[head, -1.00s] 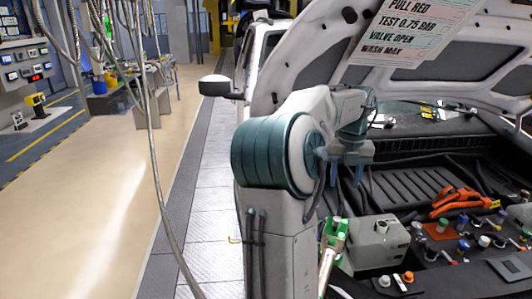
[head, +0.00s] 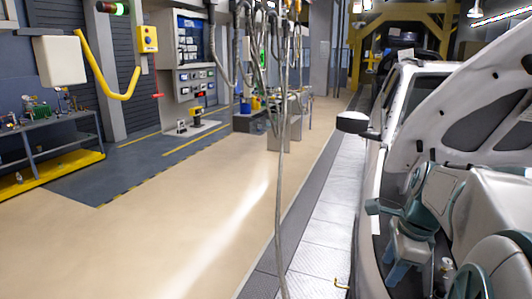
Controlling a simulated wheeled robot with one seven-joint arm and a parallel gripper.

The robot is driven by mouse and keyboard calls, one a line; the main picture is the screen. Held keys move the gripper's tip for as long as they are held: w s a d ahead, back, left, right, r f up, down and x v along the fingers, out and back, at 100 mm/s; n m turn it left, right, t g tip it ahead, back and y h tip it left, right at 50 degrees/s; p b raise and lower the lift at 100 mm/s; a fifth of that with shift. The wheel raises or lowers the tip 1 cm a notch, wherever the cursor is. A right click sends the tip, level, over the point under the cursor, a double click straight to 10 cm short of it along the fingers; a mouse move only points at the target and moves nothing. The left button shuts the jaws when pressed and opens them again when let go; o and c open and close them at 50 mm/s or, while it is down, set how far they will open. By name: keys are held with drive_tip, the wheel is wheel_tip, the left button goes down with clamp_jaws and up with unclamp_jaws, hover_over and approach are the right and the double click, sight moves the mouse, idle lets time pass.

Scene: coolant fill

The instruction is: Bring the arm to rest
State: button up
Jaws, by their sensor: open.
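My gripper (head: 408,274) is at the lower right of the head view, at the end of my folded arm. Its two blue fingers point down and stand apart, with nothing visible between them. It is in front of the white car's (head: 375,190) engine bay side, near the car's front corner. My arm covers most of the engine bay, so little of what lies in it shows. The raised hood (head: 480,130) rises behind and above my arm.
Hoses and cables (head: 279,150) hang from above near the middle. The beige floor (head: 170,220) at centre left is clear. A workbench (head: 50,130) stands at the left wall, and control panels (head: 195,85) stand farther back. The car's mirror (head: 353,122) sticks out left.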

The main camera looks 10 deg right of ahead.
drive_tip(key=s+a+f+n, duration=0.2)
drive_tip(key=s+a+n, duration=0.2)
drive_tip(key=a+n, duration=0.5)
drive_tip(key=s+a+f+n+t+h, duration=0.1)
drive_tip(key=s+a+n, duration=0.3)
drive_tip(key=a+n, duration=0.5)
drive_tip(key=f+n, duration=0.1)
drive_tip(key=n, duration=0.4)
drive_tip(key=shift+s+a+t, duration=0.15)
drive_tip(key=shift+a+t, duration=0.15)
drive_tip(key=shift+a, duration=0.05)
